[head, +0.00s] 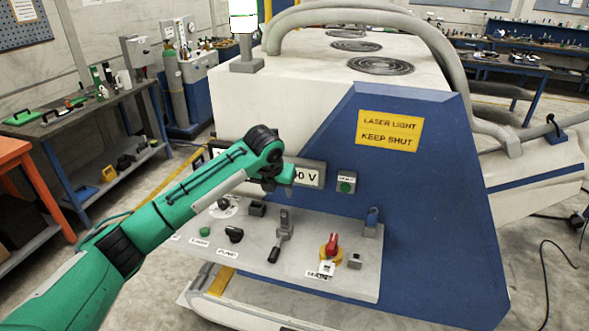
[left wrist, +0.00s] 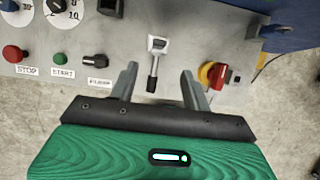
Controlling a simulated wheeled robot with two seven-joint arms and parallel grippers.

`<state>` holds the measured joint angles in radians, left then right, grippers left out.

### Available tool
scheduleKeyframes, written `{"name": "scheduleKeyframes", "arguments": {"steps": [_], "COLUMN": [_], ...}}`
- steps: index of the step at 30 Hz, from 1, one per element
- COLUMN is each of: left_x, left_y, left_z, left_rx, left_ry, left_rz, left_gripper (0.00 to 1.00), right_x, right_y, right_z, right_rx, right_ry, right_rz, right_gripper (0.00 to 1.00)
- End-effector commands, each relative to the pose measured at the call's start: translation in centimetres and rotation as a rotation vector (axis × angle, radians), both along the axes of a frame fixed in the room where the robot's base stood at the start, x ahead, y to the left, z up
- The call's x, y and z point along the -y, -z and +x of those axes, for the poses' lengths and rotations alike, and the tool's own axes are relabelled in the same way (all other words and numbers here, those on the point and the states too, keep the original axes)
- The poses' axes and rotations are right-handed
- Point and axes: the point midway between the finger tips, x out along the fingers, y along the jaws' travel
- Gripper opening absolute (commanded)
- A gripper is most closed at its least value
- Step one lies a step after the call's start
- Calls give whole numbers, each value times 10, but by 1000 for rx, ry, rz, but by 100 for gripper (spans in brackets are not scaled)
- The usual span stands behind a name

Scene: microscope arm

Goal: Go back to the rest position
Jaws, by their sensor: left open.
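My green left arm reaches in from the left in the head view, and my left gripper (head: 279,177) is in front of the machine, above its control panel (head: 262,262). Its fingers are hard to make out there. In the left wrist view the two dark fingers of my left gripper (left wrist: 160,82) stand apart with nothing between them. A grey lever (head: 284,228) with a dark handle rises from the panel. It also shows beyond the finger gap in the left wrist view (left wrist: 155,58); I cannot tell how far away it is. My right gripper is not in view.
A red rotary switch on a yellow base (head: 331,247) sits right of the lever. Push buttons and knobs line the panel's left part. The big white and blue machine (head: 418,200) fills the middle.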

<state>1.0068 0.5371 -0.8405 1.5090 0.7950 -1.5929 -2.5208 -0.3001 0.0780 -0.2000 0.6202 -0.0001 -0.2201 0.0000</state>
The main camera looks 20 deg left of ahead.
Motion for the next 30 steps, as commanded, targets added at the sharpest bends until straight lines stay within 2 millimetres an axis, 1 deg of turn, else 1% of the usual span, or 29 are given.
{"name": "scheduleKeyframes", "arguments": {"steps": [2, 5, 8, 12, 14, 18, 24, 26, 30], "left_x": [1, 8, 23, 48, 58, 76, 90, 91, 90], "left_y": [2, 13, 35, 73, 88, 118, 150, 157, 172], "left_z": [-1, -8, -24, -59, -75, -114, -171, -188, -228], "left_rx": [-1, -7, -19, -45, -56, -90, -143, -159, -195], "left_ry": [-3, -30, -102, -272, -355, -561, -890, -997, -1258], "left_rz": [-2, -24, -77, -192, -244, -365, -531, -579, -682], "left_gripper": [48, 48, 48, 48, 48, 48, 48, 48, 48], "right_x": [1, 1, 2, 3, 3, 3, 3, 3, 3], "right_y": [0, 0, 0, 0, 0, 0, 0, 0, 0], "right_z": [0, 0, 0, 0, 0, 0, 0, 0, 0], "right_rx": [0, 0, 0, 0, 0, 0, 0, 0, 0], "right_ry": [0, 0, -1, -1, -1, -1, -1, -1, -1], "right_rz": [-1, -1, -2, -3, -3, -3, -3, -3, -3], "right_gripper": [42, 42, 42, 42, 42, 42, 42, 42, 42]}}
